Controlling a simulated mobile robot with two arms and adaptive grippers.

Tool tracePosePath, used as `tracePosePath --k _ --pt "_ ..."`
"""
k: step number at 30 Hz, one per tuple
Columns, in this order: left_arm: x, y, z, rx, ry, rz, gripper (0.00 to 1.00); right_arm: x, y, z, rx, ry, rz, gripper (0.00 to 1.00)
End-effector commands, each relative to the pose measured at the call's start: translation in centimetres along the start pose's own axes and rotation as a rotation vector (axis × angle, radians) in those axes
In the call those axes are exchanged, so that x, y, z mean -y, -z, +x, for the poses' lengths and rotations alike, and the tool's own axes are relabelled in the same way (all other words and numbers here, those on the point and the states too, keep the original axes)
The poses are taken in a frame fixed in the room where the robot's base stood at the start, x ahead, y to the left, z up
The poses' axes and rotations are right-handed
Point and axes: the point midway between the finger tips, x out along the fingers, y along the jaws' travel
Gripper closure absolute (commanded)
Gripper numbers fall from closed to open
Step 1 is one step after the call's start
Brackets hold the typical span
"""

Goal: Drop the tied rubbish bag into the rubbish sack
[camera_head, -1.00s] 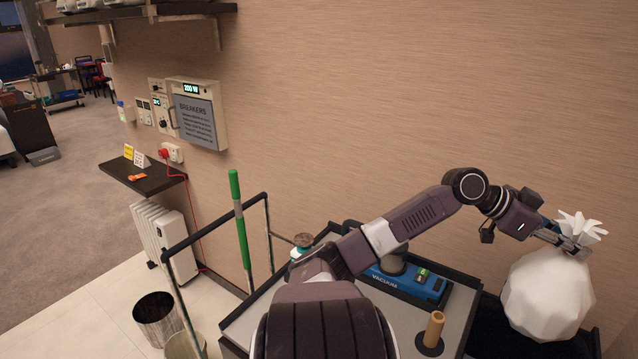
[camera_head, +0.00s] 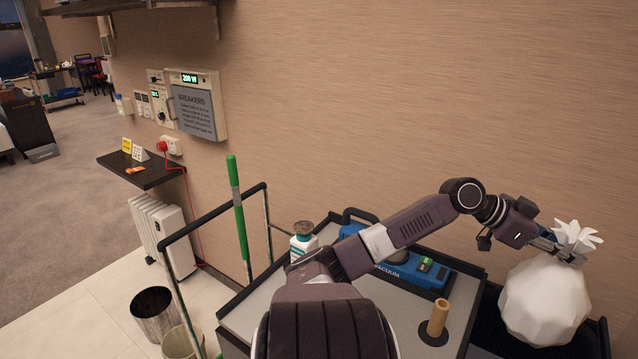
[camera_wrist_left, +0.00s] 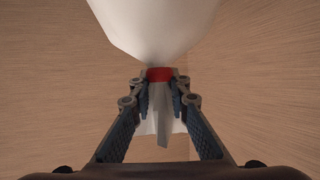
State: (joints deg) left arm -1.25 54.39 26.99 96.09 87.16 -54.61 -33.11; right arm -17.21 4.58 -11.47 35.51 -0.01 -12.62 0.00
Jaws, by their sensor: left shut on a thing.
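The tied rubbish bag (camera_head: 545,298) is white and round, with a ruffled top, at the right of the head view. My left gripper (camera_head: 562,246) is shut on its neck just below the ruffle, and the bag hangs beneath. In the left wrist view the bag (camera_wrist_left: 155,25) shows with a red tie around its neck, and the fingers (camera_wrist_left: 160,100) close on the neck beside the tie. The rubbish sack appears to be the black shape (camera_head: 487,318) behind and below the bag; its opening is mostly hidden. My right gripper is not in view.
A grey cart top (camera_head: 262,305) holds a blue vacuum (camera_head: 415,272), a spray bottle (camera_head: 303,242) and a wooden peg (camera_head: 438,318). A green-handled pole (camera_head: 238,205) stands at its left. The wall (camera_head: 400,100) runs close behind. A bin (camera_head: 155,315) stands on the floor.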

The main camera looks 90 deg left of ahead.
Motion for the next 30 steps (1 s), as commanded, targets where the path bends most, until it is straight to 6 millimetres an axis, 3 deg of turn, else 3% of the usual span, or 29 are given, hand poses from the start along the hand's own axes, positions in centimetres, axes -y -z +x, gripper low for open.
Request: tracePosePath --k 1,6,17,23,30 --pt "0.0 0.2 -0.1 -0.003 0.001 0.001 0.83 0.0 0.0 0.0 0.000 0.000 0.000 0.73" --pt "0.0 0.1 0.0 -0.002 0.001 0.001 0.64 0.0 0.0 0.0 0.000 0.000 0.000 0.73" --pt "0.0 -0.1 -0.2 0.002 -0.001 -0.001 0.64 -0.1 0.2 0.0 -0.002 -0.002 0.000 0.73" --pt "0.0 -0.1 -2.2 0.002 0.001 -0.001 0.64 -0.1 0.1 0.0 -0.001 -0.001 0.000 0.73" --pt "0.0 -0.1 -6.5 0.000 0.001 -0.002 0.64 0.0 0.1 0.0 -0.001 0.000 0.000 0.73"
